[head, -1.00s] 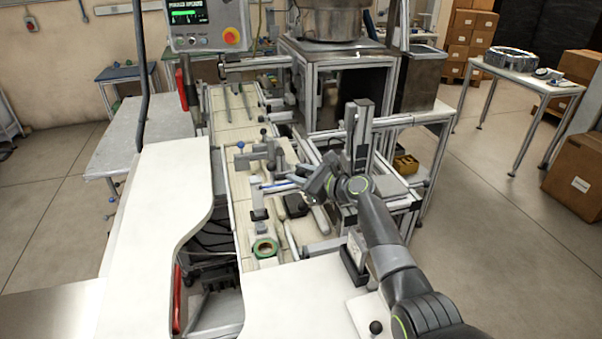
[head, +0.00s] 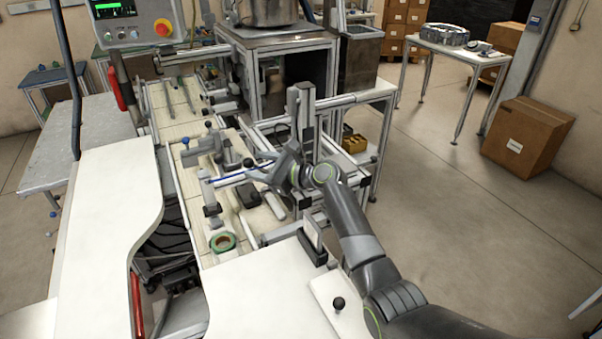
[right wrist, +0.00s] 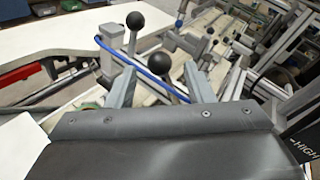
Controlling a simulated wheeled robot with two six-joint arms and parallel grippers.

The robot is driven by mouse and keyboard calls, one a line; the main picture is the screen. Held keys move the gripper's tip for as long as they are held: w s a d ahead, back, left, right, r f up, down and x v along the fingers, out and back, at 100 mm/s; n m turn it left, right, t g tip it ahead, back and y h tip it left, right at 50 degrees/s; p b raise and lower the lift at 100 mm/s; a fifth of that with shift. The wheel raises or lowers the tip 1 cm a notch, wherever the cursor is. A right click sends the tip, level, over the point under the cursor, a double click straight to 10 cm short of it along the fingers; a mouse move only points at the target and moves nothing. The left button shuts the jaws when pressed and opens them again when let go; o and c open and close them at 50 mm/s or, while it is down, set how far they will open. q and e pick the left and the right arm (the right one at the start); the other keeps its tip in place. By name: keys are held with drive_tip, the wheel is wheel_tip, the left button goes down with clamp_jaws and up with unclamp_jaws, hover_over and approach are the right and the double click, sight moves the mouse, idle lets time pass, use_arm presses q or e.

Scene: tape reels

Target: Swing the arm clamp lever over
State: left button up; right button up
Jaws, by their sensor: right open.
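My right gripper (head: 258,167) reaches in from the right over the fixtures of the tape line. In the right wrist view its two fingers (right wrist: 160,84) are apart with nothing clasped between them. A dark ball knob on a lever (right wrist: 159,63) shows between and just beyond the fingertips; I cannot tell if they touch it. It seems to be the knob (head: 248,162) beside the fingertips in the head view. A second black ball knob (right wrist: 135,20) stands upright farther off. A green-edged tape reel (head: 223,242) lies nearer me. My left gripper is out of view.
A blue hose (right wrist: 150,76) runs past the fingers. A grey post (right wrist: 117,52) stands just left of them. A white worktop (head: 120,190) lies left, and a metal frame (head: 300,120) rises close behind my right wrist. A control panel (head: 135,20) hangs upper left.

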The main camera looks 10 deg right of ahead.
drive_tip(key=b+v, duration=0.2)
drive_tip(key=v, duration=1.1)
drive_tip(key=shift+s+a+f, duration=0.1)
